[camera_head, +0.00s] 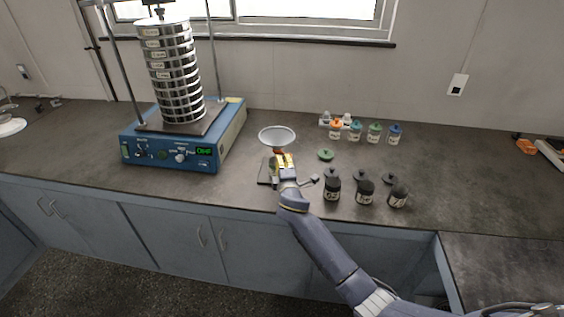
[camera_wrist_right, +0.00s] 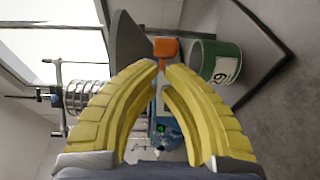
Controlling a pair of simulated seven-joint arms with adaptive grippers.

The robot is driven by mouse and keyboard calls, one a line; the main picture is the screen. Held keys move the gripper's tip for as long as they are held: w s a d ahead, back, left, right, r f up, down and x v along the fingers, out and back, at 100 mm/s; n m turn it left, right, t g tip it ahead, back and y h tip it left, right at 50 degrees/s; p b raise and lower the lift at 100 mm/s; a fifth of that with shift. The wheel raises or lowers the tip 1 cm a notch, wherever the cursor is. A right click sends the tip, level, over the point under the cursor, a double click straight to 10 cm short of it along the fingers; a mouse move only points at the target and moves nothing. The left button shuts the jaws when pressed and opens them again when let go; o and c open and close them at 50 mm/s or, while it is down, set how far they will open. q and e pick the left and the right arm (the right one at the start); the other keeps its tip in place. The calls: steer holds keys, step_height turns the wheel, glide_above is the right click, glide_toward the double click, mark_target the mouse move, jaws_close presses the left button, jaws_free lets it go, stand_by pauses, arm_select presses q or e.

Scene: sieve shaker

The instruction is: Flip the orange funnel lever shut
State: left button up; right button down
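The grey funnel (camera_head: 277,134) stands on the bench, right of the blue shaker; its side shows in the right wrist view (camera_wrist_right: 126,45). The orange lever (camera_wrist_right: 166,47) is just beyond my right fingertips in the right wrist view. In the head view my right gripper (camera_head: 284,161) is at the funnel's near side and mostly hides the lever. The yellow fingertips (camera_wrist_right: 162,67) are nearly together, with a thin gap and nothing seen between them. Contact with the lever cannot be told. A green labelled container (camera_wrist_right: 222,62) is beside the lever. My left gripper is out of view.
The blue shaker (camera_head: 170,152) carries a tall sieve stack (camera_head: 172,75).

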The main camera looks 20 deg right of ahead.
steer(key=shift+d, duration=0.1)
stand_by(0.3)
steer(key=shift+d+n+y, duration=0.2)
steer(key=shift+n+y, duration=0.1)
steer(key=shift+y, duration=0.3)
